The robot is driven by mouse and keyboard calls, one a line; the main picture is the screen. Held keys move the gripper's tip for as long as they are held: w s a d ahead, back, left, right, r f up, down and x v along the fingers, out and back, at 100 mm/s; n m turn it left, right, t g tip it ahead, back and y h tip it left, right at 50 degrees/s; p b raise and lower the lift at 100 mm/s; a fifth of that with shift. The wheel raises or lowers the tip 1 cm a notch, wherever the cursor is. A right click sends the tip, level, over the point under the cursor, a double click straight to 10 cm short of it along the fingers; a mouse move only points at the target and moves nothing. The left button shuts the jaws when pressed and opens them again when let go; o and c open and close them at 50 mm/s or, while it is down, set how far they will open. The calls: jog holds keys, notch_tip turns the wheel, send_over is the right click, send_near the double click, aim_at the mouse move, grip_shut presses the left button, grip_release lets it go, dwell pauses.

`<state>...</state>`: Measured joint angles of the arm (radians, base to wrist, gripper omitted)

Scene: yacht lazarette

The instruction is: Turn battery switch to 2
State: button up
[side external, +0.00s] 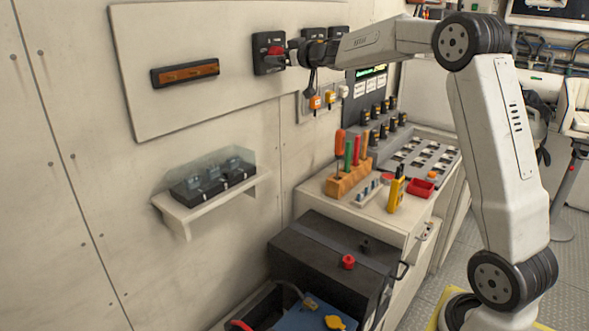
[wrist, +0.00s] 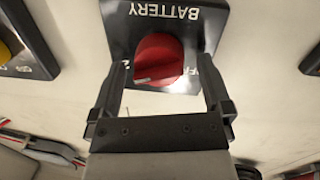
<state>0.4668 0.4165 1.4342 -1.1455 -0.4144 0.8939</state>
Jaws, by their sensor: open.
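The battery switch is a red knob (wrist: 158,62) on a black plate (wrist: 200,20) marked BATTERY. In the wrist view the plate appears upside down, with its lettering partly hidden by my fingers. The knob carries a pale mark near its lower left edge. My gripper (wrist: 158,90) is open, with one finger on each side of the knob; I cannot tell whether either finger touches it. In the side view the plate (side external: 262,62) is on the wall panel, and my gripper (side external: 284,55) reaches it from the right, partly covering the red knob (side external: 276,51).
More black switch plates (side external: 314,34) sit right of the battery switch, close to my arm. An orange-brown strip (side external: 185,73) is on the panel to the left. Below are a shelf with a clear-covered box (side external: 213,176) and a tool block (side external: 349,178) on a cabinet.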

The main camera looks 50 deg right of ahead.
jog(key=s, duration=0.7)
jog(key=shift+s+a+r, duration=0.3)
jog(key=shift+a+r, duration=0.05)
dwell(0.4)
jog(key=s+a+f+m+g, duration=0.1)
jog(key=s+a+f+g, duration=0.2)
jog(key=a+f, duration=0.45)
jog(key=s+a+f+m+g, duration=0.1)
jog(key=s+a+f+g, duration=0.25)
jog(key=f, duration=0.75)
jog(key=s+a+f+g, duration=0.4)
jog(key=s+a+f, duration=0.2)
jog(key=s, duration=0.3)
jog(key=s+a+f+n+g+y, duration=0.1)
jog(key=s+a+f+g, duration=0.3)
jog(key=s+a+f, duration=0.2)
jog(key=s+f, duration=0.2)
jog(key=s, duration=0.2)
jog(key=shift+s+f, duration=0.15)
